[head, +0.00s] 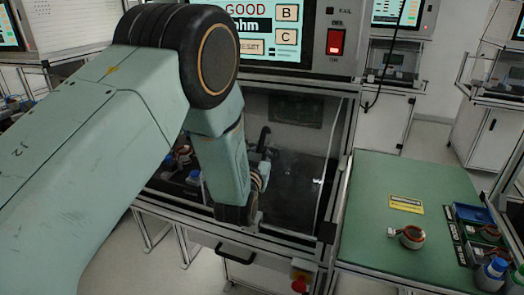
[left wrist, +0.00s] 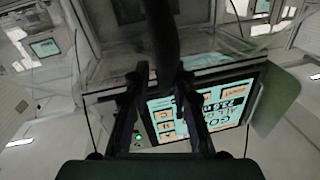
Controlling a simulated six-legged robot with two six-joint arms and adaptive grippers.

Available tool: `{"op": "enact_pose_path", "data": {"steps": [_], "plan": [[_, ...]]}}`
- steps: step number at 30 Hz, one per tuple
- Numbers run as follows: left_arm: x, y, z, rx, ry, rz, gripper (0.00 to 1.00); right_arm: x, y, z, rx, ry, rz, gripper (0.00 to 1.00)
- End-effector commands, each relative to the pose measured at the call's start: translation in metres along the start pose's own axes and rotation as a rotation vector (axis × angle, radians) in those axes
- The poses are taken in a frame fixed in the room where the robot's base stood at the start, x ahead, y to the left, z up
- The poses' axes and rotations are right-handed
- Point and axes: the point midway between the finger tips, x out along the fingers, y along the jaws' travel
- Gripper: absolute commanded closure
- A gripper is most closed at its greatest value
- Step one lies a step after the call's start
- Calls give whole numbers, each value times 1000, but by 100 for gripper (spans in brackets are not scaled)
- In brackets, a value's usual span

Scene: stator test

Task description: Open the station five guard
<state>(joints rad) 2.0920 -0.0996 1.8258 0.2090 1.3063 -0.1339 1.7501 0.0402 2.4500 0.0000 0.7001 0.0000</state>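The station in front of me has a clear guard panel (head: 300,165) in a metal frame, below the test screen; it looks down over the dark bay. Whether this is station five cannot be read. My left gripper (head: 252,195) is at the guard's front, left of its middle, partly hidden by my arm. A black bar, seemingly the guard's handle (head: 264,138), rises just above it. In the left wrist view the dark bar (left wrist: 161,35) lies between the tips of my left gripper (left wrist: 162,75); contact cannot be told. My right gripper is not in view.
The screen (head: 272,28) reads GOOD, with a red switch (head: 335,42) beside it. A black drawer handle (head: 234,254) sits below the bay. At right, a green mat (head: 380,200) holds a copper-wound stator (head: 411,238) and a blue bin (head: 472,213). Floor shows beyond.

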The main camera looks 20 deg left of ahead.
Motion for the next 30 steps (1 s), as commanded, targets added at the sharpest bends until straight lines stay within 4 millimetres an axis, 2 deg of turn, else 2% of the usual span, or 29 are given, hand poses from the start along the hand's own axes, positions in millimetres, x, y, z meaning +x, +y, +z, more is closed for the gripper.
{"op": "enact_pose_path", "data": {"steps": [9,13,30], "plan": [[-2,3,1,1,-3,2,77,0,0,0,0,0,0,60],[-11,4,1,1,-5,3,77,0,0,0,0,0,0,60],[-106,2,1,2,-3,4,77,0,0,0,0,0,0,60]]}}
